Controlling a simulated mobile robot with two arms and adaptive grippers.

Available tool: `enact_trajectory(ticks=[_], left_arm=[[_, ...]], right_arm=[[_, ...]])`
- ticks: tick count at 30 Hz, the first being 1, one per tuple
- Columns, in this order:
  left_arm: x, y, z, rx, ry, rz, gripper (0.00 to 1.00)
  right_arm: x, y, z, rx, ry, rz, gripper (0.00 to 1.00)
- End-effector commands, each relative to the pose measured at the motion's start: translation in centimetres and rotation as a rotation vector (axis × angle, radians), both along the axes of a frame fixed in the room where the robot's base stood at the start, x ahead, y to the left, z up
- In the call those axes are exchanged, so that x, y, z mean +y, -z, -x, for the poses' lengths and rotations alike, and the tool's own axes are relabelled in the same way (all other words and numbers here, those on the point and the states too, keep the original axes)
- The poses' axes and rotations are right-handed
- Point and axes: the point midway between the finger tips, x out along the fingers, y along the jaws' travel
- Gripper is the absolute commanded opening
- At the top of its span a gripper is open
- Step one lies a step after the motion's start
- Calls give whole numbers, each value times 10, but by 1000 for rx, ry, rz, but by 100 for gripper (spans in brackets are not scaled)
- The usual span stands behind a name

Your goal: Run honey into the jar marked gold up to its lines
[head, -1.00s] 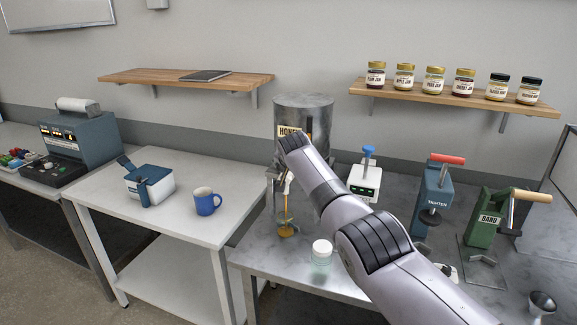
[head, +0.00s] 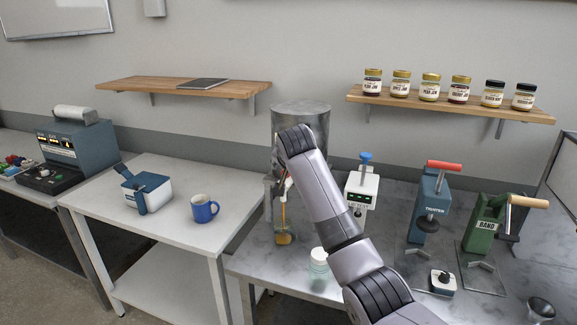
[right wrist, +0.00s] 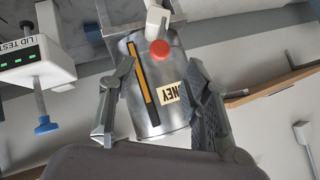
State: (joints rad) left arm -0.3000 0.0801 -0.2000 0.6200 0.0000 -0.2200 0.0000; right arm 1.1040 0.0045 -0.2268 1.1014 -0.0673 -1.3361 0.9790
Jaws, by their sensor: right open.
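The steel honey tank (head: 300,108) stands at the back of the grey bench, largely hidden by my right arm. A thin amber line (head: 284,215) runs down in front of it to a small amber patch (head: 284,239). I cannot tell whether a jar stands there, and no gold mark or fill lines are readable. In the right wrist view, the tank, its label inverted, has an amber sight strip (right wrist: 141,78) and a white tap with a red end (right wrist: 159,48). My right gripper (right wrist: 158,98) is open, its fingers apart before the tank. My left gripper is out of view.
A pale clear jar with a white lid (head: 319,262) stands near the bench's front edge. The lid tester (head: 362,187), blue tighten press (head: 430,205) and green band press (head: 485,225) stand to the right. A blue mug (head: 204,208) is on the white table.

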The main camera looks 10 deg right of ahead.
Motion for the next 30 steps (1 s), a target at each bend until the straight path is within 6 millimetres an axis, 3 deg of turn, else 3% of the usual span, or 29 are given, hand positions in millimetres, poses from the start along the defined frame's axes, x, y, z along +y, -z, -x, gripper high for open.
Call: enact_trajectory(ticks=[9, 30], left_arm=[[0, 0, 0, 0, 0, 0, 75], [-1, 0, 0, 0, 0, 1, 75]], right_arm=[[4, -17, 20, -1, -1, 0, 44], [4, -17, 21, -1, -1, 0, 44]])
